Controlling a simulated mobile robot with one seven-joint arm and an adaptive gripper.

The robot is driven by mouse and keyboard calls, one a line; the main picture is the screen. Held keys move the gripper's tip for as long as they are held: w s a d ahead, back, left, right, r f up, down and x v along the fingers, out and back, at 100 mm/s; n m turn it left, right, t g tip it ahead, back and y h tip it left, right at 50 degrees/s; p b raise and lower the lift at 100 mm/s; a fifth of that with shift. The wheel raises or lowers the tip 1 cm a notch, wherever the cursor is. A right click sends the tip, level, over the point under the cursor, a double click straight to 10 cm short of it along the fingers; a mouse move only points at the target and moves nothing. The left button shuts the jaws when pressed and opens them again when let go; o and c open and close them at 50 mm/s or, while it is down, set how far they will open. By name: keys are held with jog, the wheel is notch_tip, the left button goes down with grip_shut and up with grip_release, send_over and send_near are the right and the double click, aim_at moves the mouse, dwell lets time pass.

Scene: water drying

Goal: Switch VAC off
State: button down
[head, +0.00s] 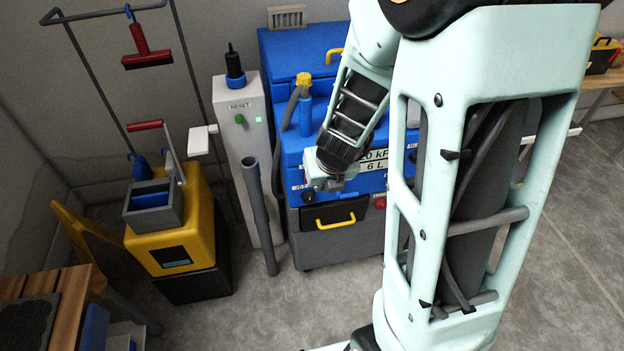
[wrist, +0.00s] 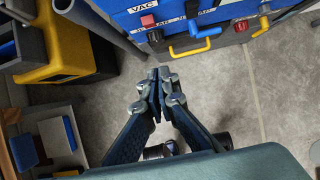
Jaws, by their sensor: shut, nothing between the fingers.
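The blue machine (head: 300,150) stands against the wall. In the wrist view its front (wrist: 185,12) carries a white VAC label (wrist: 142,7) with a small red switch (wrist: 148,20) just below it. Whether the switch is on or off cannot be told. In the head view I cannot make out the VAC switch; my arm covers part of that front. My gripper (head: 332,186) is in front of the machine in the head view. In the wrist view my gripper (wrist: 160,76) is shut and empty, with its tips below the switch in the picture and apart from it.
A black knob (wrist: 155,37), a yellow handle (wrist: 188,50) and another red control (wrist: 241,25) sit near the switch. A grey RESET post (head: 250,180) and a grey pipe (head: 260,215) stand left of the machine. A yellow bucket unit (head: 172,235) is farther left. Floor in front is clear.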

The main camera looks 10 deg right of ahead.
jog(key=w+f+b, duration=0.4)
jog(key=w+f, duration=0.4)
jog(key=shift+w+b, duration=0.2)
jog(key=shift+b, duration=0.2)
dwell(0.4)
